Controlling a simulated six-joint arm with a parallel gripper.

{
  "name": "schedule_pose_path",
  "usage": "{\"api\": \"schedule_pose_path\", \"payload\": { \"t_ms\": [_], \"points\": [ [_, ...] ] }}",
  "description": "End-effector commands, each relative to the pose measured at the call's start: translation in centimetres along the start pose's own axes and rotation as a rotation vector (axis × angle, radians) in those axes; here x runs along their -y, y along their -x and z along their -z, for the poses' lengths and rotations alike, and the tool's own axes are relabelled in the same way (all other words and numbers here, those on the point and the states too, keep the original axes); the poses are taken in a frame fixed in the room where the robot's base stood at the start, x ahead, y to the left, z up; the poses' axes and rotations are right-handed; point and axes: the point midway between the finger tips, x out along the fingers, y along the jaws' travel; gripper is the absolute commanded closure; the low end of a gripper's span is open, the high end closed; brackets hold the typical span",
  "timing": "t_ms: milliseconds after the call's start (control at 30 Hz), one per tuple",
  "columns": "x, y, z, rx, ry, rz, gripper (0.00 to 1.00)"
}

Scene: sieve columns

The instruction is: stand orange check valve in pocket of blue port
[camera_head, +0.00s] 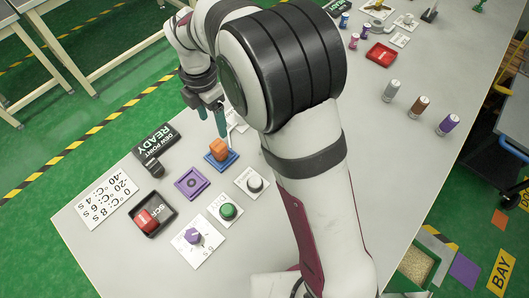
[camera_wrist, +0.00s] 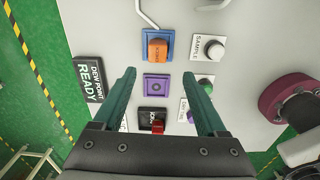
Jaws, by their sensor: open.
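The orange check valve (camera_head: 218,148) is a small block with dark lettering on its side. It stands in the square blue port (camera_head: 229,163), looks upright, and rises above the rim. In the wrist view the valve (camera_wrist: 157,51) and the blue port (camera_wrist: 145,38) are ahead of the fingertips. How deep the valve sits in the pocket is hard to see. My gripper (camera_head: 221,124) is open and empty, above and just behind the valve in the head view. In the wrist view its two teal fingers (camera_wrist: 159,73) are wide apart, with nothing between them.
An empty purple port (camera_head: 191,183) is beside the blue one. Several cylinders stand far right.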

Motion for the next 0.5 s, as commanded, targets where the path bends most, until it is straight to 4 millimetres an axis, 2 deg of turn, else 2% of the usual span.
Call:
{"api": "schedule_pose_path", "payload": {
  "t_ms": [67, 167, 200, 233, 300, 400, 500],
  "points": [
    [2.6, 2.1, -0.9, -0.010, -0.228, -0.008, 0.26],
    [10.1, 5.9, -1.7, -0.047, -0.865, -0.002, 0.26],
    [13.5, 7.0, -1.4, -0.065, -1.161, 0.006, 0.26],
    [16.0, 7.6, -1.0, -0.079, -1.380, 0.016, 0.26],
    [21.1, 8.1, 0.5, -0.109, -1.851, 0.045, 0.26],
    [26.1, 7.5, 3.0, -0.143, -2.378, 0.096, 0.26],
    [28.6, 6.7, 4.6, -0.159, -2.682, 0.137, 0.26]
  ]
}}
